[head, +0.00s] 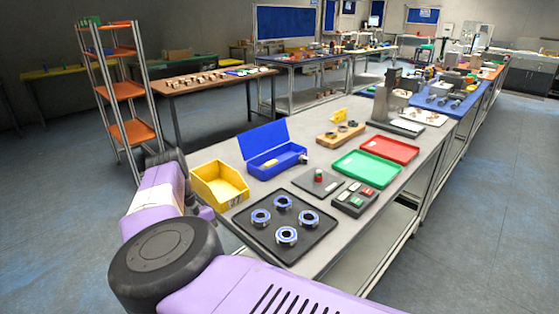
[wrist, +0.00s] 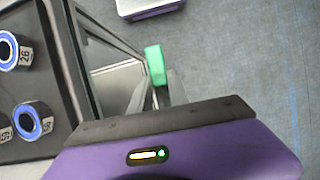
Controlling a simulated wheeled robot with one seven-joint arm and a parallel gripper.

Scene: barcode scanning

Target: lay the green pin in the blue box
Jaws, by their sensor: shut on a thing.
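The green pin (wrist: 155,65) shows in the wrist view as a bright green block between my fingertips. My gripper (wrist: 158,88) is shut on it and holds it over the table edge, with floor below and to the right. The blue box (head: 262,141) stands on the table in the head view, its lid raised at the back. A small pale yellow thing lies inside it. The blue box is not in the wrist view. My gripper and the green pin are hidden in the head view, where my arm fills the lower left.
A yellow bin (head: 217,194) stands left of the blue box. A black tray (head: 262,247) with several blue-ringed parts lies at the front. A dark pad (head: 299,181) with a red-and-green piece, a green tray (head: 366,168) and a red tray (head: 394,150) lie right.

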